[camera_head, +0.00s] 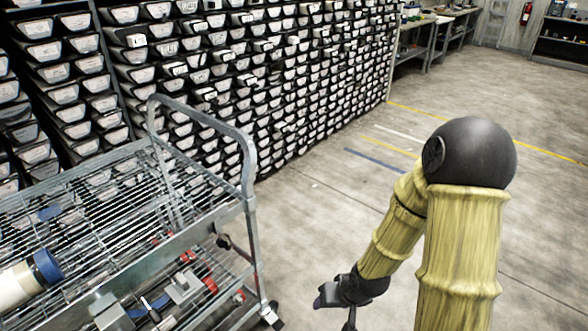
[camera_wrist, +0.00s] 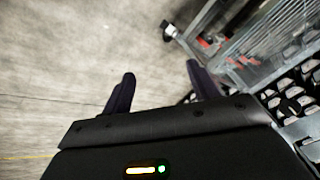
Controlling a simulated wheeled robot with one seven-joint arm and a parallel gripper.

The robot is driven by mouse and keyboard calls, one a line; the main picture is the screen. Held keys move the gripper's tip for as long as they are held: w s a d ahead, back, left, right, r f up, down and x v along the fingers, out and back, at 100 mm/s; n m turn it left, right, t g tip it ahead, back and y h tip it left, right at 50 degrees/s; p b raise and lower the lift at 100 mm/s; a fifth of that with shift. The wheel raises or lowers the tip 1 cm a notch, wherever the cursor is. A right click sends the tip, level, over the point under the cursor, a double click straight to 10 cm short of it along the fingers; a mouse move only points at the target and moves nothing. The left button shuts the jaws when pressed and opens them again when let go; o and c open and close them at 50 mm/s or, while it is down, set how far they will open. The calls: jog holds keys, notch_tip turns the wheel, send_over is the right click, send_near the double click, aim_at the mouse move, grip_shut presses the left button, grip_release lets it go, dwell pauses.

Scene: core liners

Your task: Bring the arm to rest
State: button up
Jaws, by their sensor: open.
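My arm, in yellow sleeves with a black elbow, reaches down at the right of the head view. My gripper (camera_head: 335,304) shows there only in part, low in the middle, to the right of a wire cart. In the wrist view my gripper (camera_wrist: 158,82) has its two dark fingers spread wide apart. Nothing is between them but the grey floor behind. The gripper is open and empty, and it touches nothing that I can see.
The metal wire cart (camera_head: 252,207) stands at the left, with a white and blue cylinder (camera_head: 18,285) and tools on it. A tall rack of labelled core liners (camera_head: 240,80) fills the back left. Workbenches (camera_head: 440,35) stand far back. Concrete floor (camera_head: 540,215) is clear at the right.

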jog(key=s+d+r+m+h, duration=0.1)
jog(key=s+d+r, duration=0.2)
jog(key=r, duration=0.4)
jog(key=s+d+r+h, duration=0.2)
jog(key=d+r, duration=0.1)
jog(key=r, duration=0.4)
notch_tip(320, 180, up, 21)
jog(key=p, duration=2.1)
jog(key=shift+s+a+g, duration=0.15)
jog(key=shift+a+g, duration=0.05)
jog(key=shift+g, duration=0.1)
jog(key=shift+f, duration=0.1)
